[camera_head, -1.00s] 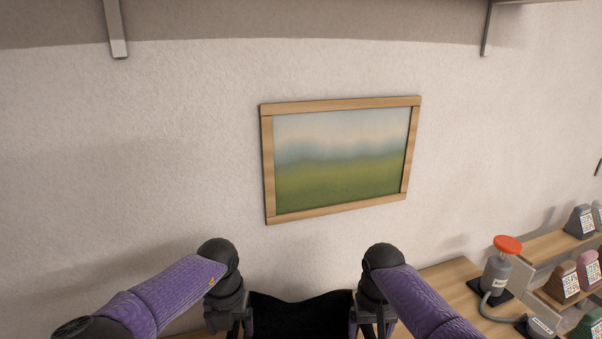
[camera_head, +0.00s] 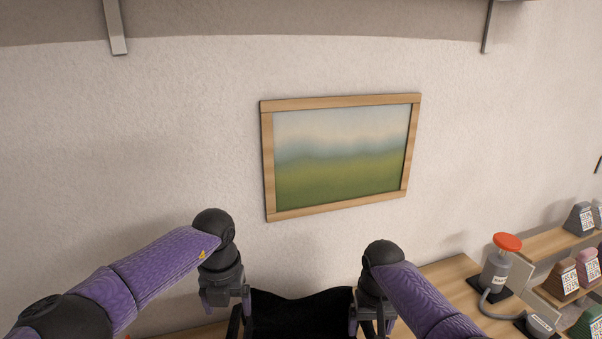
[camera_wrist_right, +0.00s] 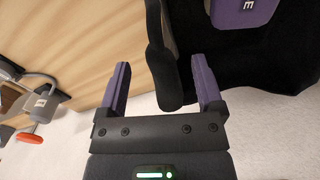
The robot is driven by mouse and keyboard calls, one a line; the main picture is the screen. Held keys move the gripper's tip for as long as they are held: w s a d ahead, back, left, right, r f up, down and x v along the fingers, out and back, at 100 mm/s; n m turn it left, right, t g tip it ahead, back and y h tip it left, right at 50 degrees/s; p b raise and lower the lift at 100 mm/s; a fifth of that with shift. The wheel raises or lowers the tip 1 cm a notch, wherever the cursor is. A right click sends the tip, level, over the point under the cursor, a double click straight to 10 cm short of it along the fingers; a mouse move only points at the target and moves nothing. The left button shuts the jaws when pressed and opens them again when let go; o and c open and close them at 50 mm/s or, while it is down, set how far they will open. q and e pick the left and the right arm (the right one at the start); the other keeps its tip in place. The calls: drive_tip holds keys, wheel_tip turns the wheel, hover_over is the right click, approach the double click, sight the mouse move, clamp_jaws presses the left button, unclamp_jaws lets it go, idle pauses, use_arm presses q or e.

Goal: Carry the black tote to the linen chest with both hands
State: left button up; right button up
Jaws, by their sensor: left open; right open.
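The black tote (camera_head: 302,316) is at the bottom middle of the head view, cut off by the frame edge, between my two grippers. My left gripper (camera_head: 226,298) is open at the tote's left side, above a dark upright part that looks like its handle. My right gripper (camera_head: 370,322) is at the tote's right side, its fingertips partly hidden. In the right wrist view, the right gripper's (camera_wrist_right: 163,85) purple fingers are open, with a dark padded piece of the tote (camera_wrist_right: 163,60) between them; contact is unclear. No linen chest can be made out.
A wooden counter (camera_head: 447,281) runs along the wall at right, with a grey pump with a red knob (camera_head: 497,264) and several small coloured blocks with printed codes (camera_head: 565,282). A framed landscape picture (camera_head: 340,160) hangs on the wall. Shelf brackets (camera_head: 115,28) are above.

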use_arm(q)
drive_tip(key=shift+r, duration=0.2)
idle(0.4)
use_arm(e)
drive_tip(key=shift+s+r, duration=0.1)
drive_tip(key=shift+r, duration=3.65)
use_arm(q)
wheel_tip(320, 180, up, 12)
drive_tip(key=shift+s, duration=0.15)
use_arm(e)
wheel_tip(320, 180, up, 12)
